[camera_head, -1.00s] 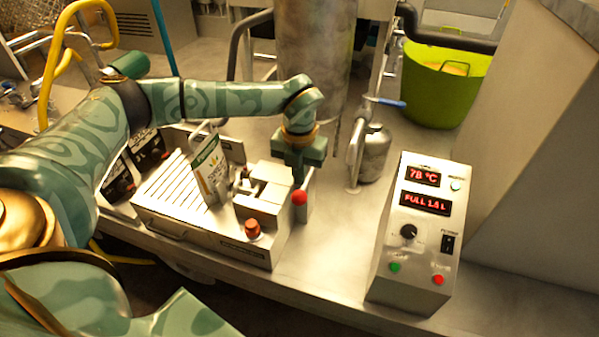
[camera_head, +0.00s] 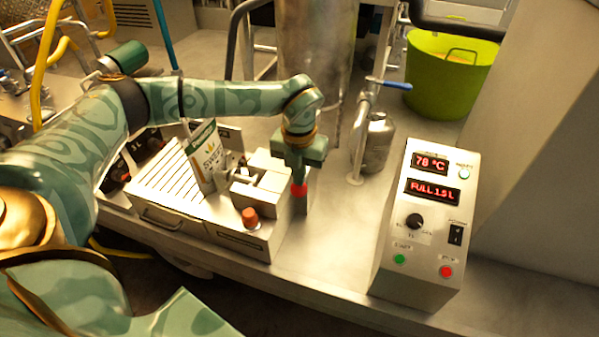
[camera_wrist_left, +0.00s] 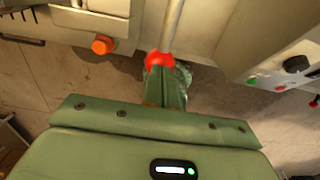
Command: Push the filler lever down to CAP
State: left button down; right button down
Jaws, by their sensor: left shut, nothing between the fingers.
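The filler lever shows as a red ball knob (camera_head: 299,189) at the right end of the filler machine (camera_head: 262,232). My left gripper (camera_head: 299,178) is shut and empty, pointing down, with its fingertips right at the knob. In the left wrist view the red knob (camera_wrist_left: 159,60) sits at the tip of the shut fingers (camera_wrist_left: 165,82), with the lever's metal rod running up behind it. I cannot tell whether they touch. A white and green pouch (camera_head: 206,156) stands tilted at the filler. The CAP marking is not readable. My right gripper is not in view.
An orange-brown knob (camera_head: 250,217) is on the machine's front. A control box (camera_head: 427,230) reading 78 °C and FULL 1.5 L stands to the right. A metal canister (camera_head: 378,143) and blue-handled tap (camera_head: 388,84) stand behind. The counter between machine and box is clear.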

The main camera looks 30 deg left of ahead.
pick_arm(q)
jog(key=shift+f+b, duration=0.35)
jog(key=shift+f, duration=0.25)
jog(key=shift+w+a+f+b, duration=0.1)
jog(key=shift+w+f+b, duration=0.15)
jog(key=shift+f+b, duration=0.55)
jog(key=shift+w+f+b, duration=0.25)
jog(key=shift+f, duration=0.95)
jog(key=shift+r, duration=0.2)
notch_tip(320, 180, up, 10)
jog(key=p, duration=0.9)
